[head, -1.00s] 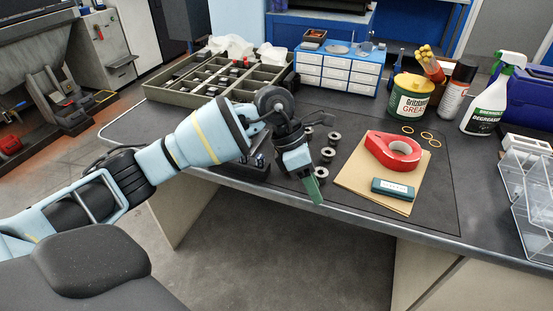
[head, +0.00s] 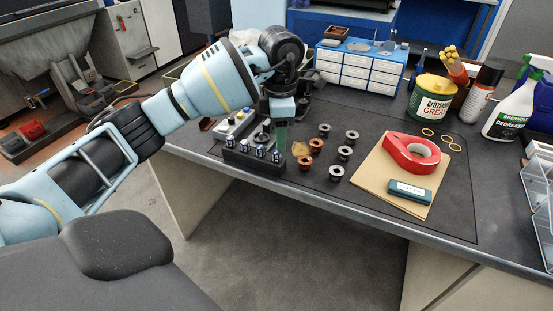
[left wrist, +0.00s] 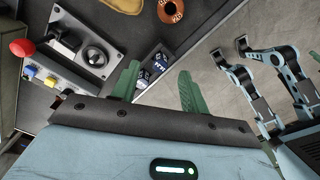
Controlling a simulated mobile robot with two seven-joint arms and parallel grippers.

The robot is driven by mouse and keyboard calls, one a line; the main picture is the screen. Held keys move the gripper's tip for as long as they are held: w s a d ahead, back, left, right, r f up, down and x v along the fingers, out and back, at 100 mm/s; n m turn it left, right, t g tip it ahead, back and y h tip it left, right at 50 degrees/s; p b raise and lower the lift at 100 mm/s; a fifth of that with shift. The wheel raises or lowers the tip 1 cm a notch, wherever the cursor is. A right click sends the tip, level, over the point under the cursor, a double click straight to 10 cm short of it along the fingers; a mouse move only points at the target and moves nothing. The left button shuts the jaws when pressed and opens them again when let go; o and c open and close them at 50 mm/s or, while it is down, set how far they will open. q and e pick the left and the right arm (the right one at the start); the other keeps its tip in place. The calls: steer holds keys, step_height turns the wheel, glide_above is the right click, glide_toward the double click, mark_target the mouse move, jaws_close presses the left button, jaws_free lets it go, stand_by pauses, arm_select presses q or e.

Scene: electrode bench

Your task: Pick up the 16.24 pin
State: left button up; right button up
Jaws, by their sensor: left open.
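A black block (head: 255,163) at the front edge of the bench holds several upright pins (head: 244,147) with bright tops. Their size marks are too small to read, so I cannot tell which is the 16.24 pin. My left gripper (head: 281,138), with green fingers, is just behind the right end of the block, pointing down. In the left wrist view its fingers (left wrist: 157,84) are apart, with nothing seen held. Small dark cylinders with pale lettering (left wrist: 152,68) show beyond and between the fingers, partly hidden by them. My right gripper is not in view.
Several copper and silver rings (head: 337,173) lie right of the gripper. A drawer cabinet (head: 358,68) stands behind.

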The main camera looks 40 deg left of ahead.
mark_target(276, 161)
arm_select(q)
steer(key=shift+s+f, duration=0.2)
steer(key=shift+f, duration=2.35)
steer(key=shift+c, duration=0.4)
jaws_close()
